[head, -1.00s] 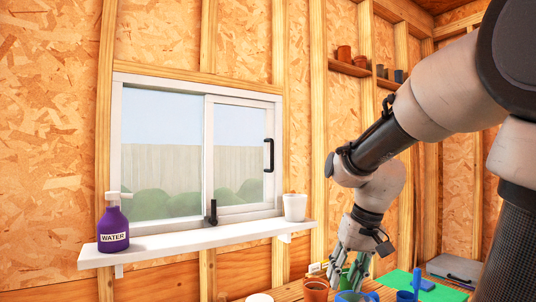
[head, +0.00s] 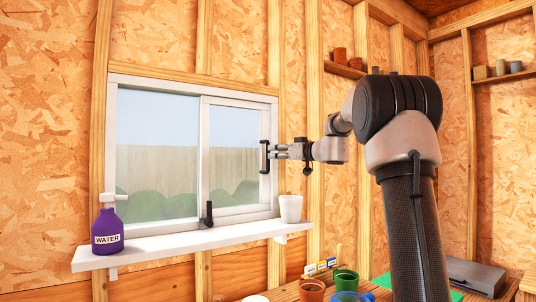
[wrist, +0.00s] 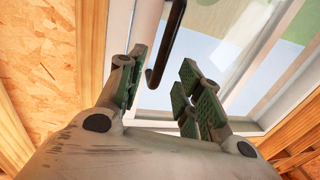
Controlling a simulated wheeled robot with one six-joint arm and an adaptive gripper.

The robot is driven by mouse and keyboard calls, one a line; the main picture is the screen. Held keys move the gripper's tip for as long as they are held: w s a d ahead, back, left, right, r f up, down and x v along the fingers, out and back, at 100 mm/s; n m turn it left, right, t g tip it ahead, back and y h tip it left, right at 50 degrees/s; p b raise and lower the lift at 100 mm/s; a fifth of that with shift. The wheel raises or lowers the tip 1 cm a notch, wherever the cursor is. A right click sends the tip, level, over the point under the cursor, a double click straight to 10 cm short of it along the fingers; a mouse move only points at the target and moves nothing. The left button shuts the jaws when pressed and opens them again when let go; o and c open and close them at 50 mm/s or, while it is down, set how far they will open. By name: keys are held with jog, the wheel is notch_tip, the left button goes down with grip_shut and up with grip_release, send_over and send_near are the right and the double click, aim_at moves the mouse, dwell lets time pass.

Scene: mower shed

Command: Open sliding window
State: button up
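The sliding window (head: 204,98) has a white frame and two panes, and the right pane (head: 234,150) sits in the right half. A black vertical handle (head: 264,157) is on that pane's right edge; it also shows in the wrist view (wrist: 167,42). A black lever (head: 207,214) stands upright at the bottom middle of the window. My gripper (head: 280,152) is just right of the handle at its height. In the wrist view my gripper (wrist: 160,76) has its green-padded fingers apart, with nothing held. The handle's end shows beyond the gap; contact cannot be told.
A white sill (head: 180,242) holds a purple WATER bottle (head: 107,226) at left and a white pot (head: 291,208) at right. Below right, a bench carries a terracotta pot (head: 312,291) and a green pot (head: 345,281). A wall shelf (head: 344,70) is above.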

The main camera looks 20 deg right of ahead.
jog(key=x, duration=0.5)
jog(key=shift+w+a, duration=0.15)
jog(key=shift+w, duration=0.15)
grip_shut()
